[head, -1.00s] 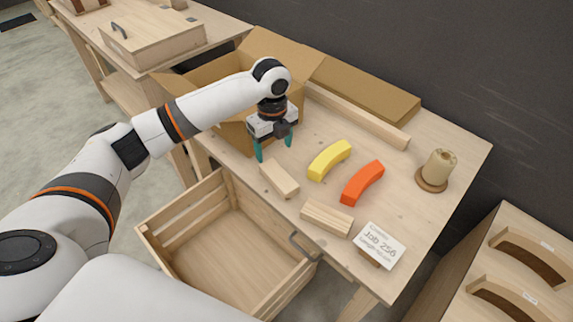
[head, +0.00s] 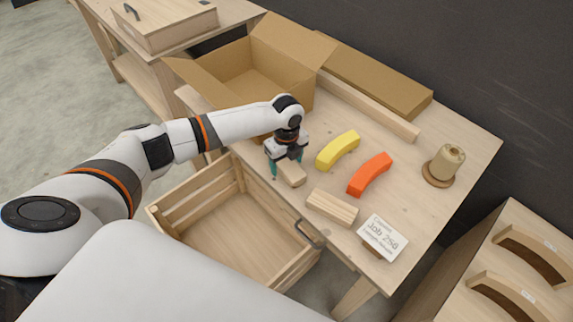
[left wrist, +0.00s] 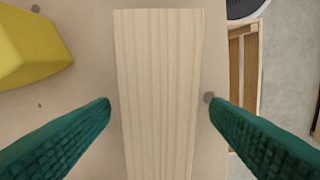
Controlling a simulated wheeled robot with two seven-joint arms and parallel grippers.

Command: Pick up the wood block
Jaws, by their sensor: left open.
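A pale wood block (head: 292,174) lies on the table near its front edge. My left gripper (head: 286,165) is over it, pointing down, open, with its teal fingers on either side of the block's far part. In the left wrist view the wood block (left wrist: 158,60) runs lengthwise between the two fingers of my left gripper (left wrist: 160,104), with a gap on each side. A second wood block (head: 332,207), with lines along it, lies to the right. My right gripper is out of view.
A yellow curved piece (head: 338,150) and an orange one (head: 370,174) lie right of the gripper. An open cardboard box (head: 245,82) stands behind. A wooden crate (head: 190,199) is below the table's front edge. A card (head: 383,238) and a spool (head: 446,163) are farther right.

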